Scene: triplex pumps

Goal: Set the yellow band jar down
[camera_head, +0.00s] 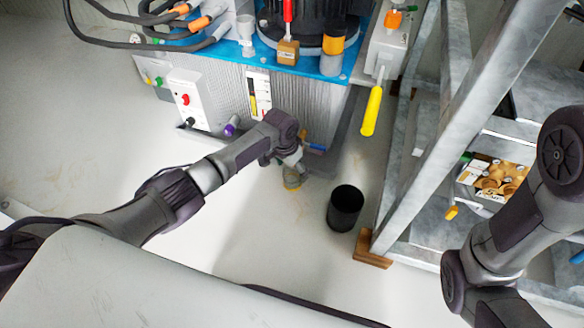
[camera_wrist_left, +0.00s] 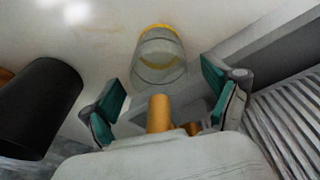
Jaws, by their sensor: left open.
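The yellow band jar (camera_head: 292,179) is a clear jar with a yellow rim band, at the lower end of my left arm in the head view. In the left wrist view the jar (camera_wrist_left: 160,58) is just beyond the fingertips, its yellow band at the far end. My left gripper (camera_wrist_left: 161,80) is open, with green-padded fingers apart on either side of the near end of the jar. In the head view my left gripper (camera_head: 290,162) partly hides the jar. I cannot tell whether the jar touches the floor. My right gripper is out of the picture.
A black bin (camera_head: 345,208) stands right of the jar, also at left in the wrist view (camera_wrist_left: 38,105). A ribbed grey pump base (camera_head: 310,100) with a blue top (camera_head: 330,65) rises behind. Metal stairs (camera_head: 425,130) stand right. Pale floor (camera_head: 250,235) is clear in front.

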